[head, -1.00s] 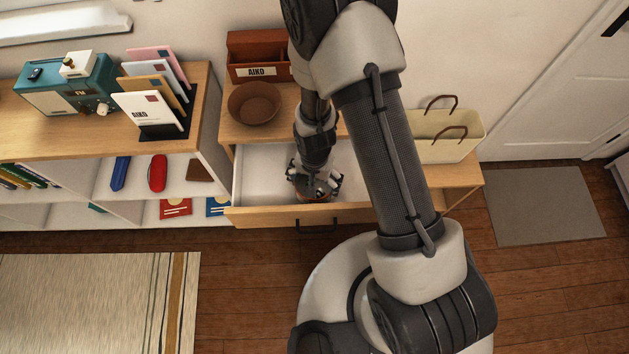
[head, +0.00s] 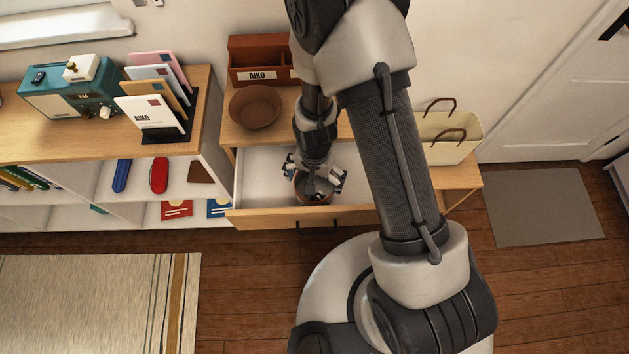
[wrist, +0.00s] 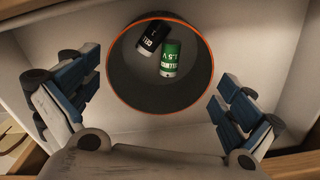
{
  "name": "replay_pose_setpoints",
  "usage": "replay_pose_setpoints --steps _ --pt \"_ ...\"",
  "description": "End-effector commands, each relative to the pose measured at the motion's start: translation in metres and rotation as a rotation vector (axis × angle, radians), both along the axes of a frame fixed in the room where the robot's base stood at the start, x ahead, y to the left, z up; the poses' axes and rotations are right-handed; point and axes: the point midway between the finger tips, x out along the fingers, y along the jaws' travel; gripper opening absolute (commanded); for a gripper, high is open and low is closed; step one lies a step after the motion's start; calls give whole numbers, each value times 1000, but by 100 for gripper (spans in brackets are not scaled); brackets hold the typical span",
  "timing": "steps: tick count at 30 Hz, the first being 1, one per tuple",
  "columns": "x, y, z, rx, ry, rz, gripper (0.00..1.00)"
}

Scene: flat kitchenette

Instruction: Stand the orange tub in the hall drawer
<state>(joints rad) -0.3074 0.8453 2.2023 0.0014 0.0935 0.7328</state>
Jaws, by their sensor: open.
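The orange tub (wrist: 160,111) is in the open hall drawer (head: 262,172). In the wrist view I look down into it: its rim is orange, its inside dark, and it appears upright on the drawer's pale floor. A black battery (wrist: 151,40) and a green battery (wrist: 170,58) lie inside. My gripper (wrist: 155,85) is open, with one finger apart from the tub on each side.
A brown bowl (head: 254,108), a red-brown letter box (head: 262,62) and a cream basket (head: 447,138) stand on the hall unit's top. A shelf (head: 60,130) with a teal machine (head: 72,98) and a card rack (head: 160,110) is at left. The drawer's left part is free.

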Motion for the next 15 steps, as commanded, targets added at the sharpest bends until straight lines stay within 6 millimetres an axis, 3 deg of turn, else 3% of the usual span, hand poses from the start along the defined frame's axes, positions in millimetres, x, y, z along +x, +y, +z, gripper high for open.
replay_pose_setpoints --steps 1,6,15 --pt "1 0 17 1 -4 0 100" --pt "1 0 53 1 -4 0 100" --pt "0 0 85 0 0 0 100"
